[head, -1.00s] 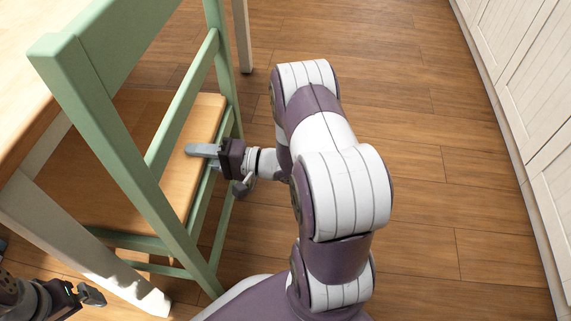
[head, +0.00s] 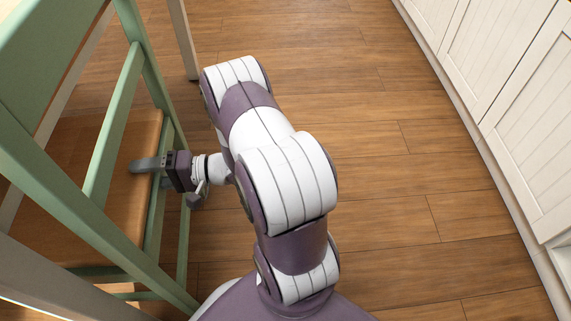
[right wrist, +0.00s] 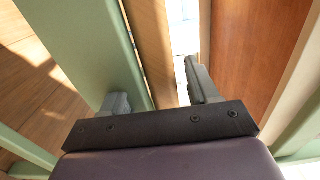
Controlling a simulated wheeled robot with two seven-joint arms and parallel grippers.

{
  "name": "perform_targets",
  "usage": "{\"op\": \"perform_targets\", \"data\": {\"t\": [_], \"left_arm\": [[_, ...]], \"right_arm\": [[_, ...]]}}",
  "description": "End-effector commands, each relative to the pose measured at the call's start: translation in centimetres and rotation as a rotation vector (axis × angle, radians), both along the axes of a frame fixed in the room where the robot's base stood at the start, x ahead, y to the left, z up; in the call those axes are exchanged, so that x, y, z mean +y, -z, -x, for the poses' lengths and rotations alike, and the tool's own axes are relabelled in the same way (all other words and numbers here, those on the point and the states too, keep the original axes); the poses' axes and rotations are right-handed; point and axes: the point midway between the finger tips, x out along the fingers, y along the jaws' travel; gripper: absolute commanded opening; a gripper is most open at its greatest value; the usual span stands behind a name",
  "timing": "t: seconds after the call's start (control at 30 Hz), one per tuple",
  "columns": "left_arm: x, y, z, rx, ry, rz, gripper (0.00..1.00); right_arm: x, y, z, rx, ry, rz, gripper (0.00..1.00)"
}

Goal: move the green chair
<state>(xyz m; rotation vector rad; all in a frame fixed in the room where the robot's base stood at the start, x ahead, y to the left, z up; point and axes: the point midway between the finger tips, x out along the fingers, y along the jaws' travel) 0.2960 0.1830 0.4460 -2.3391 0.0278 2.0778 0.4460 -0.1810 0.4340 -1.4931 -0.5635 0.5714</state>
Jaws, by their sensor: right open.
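The green chair (head: 113,125) stands at the left of the head view, with green posts and rails and a brown wooden seat (head: 75,150). The picture edge cuts off part of its back. My right gripper (head: 142,165) is at the seat's near right edge, with a grey finger reaching over the seat. In the right wrist view, the two fingers of the right gripper (right wrist: 158,90) stand apart. A green chair part (right wrist: 85,45) and a tan wooden strip (right wrist: 150,40) run past them. I cannot tell whether they touch. My left gripper is not in view.
A pale table leg (head: 184,40) stands behind the chair. A pale beam (head: 60,280) crosses the lower left corner. White cabinets (head: 500,90) line the right side. The wooden floor (head: 390,180) between chair and cabinets is clear.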

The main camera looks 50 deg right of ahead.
Motion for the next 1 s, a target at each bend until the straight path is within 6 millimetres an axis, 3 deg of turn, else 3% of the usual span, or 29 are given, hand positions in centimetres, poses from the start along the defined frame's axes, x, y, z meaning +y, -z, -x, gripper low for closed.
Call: {"op": "perform_targets", "data": {"t": [0.27, 0.8, 1.0], "left_arm": [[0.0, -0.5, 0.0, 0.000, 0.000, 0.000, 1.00], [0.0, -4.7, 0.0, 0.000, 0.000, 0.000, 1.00], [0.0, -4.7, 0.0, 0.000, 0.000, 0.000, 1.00]], "right_arm": [[-0.5, -0.4, 0.3, -0.003, 0.003, 0.000, 0.60], [-7.5, -0.5, 8.2, -0.004, 0.006, -0.002, 0.60], [-8.0, -0.2, 9.0, -0.005, 0.000, 0.000, 0.60]]}}
